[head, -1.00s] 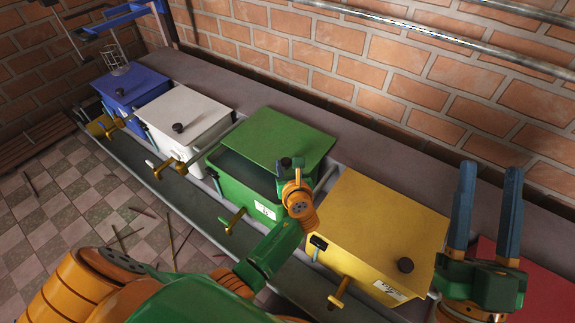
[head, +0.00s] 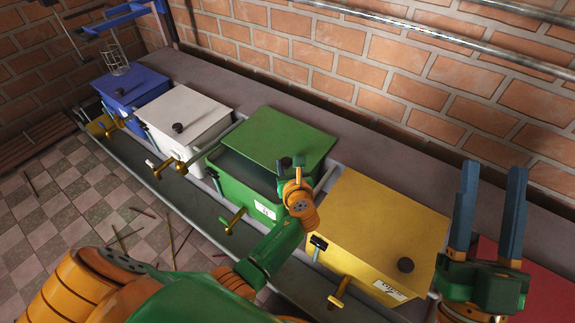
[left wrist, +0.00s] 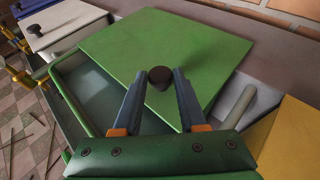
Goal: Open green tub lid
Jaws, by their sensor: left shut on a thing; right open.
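The green tub (head: 240,184) stands in the row between the white and yellow tubs. Its flat green lid (head: 278,136) sits shifted toward the wall and turned, so part of the dark inside shows along the front and left. My left gripper (head: 292,162) is at the lid's right front corner. In the left wrist view, the left gripper (left wrist: 158,90) is shut on the dark round lid knob (left wrist: 159,77), with a blue finger on either side. The lid (left wrist: 165,55) also shows there beyond the fingers. My right gripper (head: 491,205) is open and empty, fingers pointing up at the right.
A blue tub (head: 130,90), a white tub (head: 186,120) and a yellow tub (head: 375,228) have their lids on, each with a dark knob. A red tub (head: 545,265) is partly hidden by my right gripper. The grey ledge (head: 375,150) behind is bare.

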